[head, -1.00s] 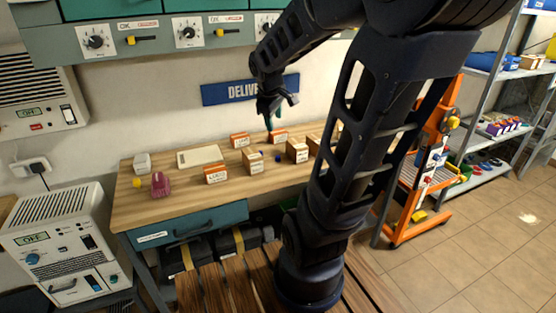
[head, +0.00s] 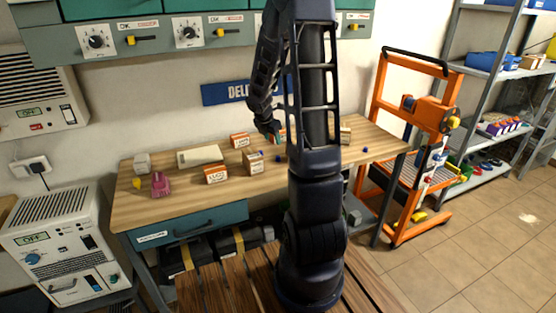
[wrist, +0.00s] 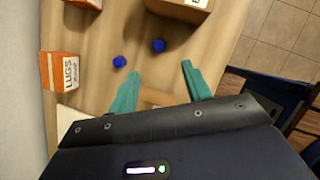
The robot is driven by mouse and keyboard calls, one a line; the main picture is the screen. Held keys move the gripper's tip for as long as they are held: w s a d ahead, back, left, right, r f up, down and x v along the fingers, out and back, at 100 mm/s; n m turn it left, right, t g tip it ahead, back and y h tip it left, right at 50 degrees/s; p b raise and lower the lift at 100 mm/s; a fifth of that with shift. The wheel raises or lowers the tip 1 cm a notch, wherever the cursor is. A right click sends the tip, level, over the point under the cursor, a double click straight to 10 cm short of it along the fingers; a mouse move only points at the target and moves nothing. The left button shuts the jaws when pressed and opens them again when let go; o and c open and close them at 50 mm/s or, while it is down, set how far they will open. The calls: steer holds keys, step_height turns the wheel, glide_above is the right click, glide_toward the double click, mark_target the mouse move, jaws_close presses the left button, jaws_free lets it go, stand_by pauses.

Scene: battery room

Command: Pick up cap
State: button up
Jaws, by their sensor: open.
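Small blue caps lie on the wooden workbench. In the wrist view one blue cap (wrist: 158,45) lies beyond the fingertips, between their lines, and another blue cap (wrist: 119,61) lies just outside the left finger. In the head view small blue caps show near the boxes (head: 278,158) and at the right of the bench (head: 365,149). My gripper (wrist: 161,68) has two teal fingers spread apart with nothing between them. In the head view my gripper (head: 274,134) is over the back of the bench, partly hidden by my arm.
A LUGS box (wrist: 62,70) and a cardboard box (wrist: 180,4) stand near the caps. Several small boxes, a pale tray (head: 200,155), a pink object (head: 160,184) and a yellow piece (head: 137,182) are on the bench (head: 140,213). An orange trolley (head: 405,190) stands right.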

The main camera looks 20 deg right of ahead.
mark_target(278, 156)
steer(key=shift+n, duration=0.5)
steer(key=shift+x, duration=6.35)
steer(key=shift+a, duration=0.15)
steer(key=shift+c, duration=0.2)
steer(key=c, duration=1)
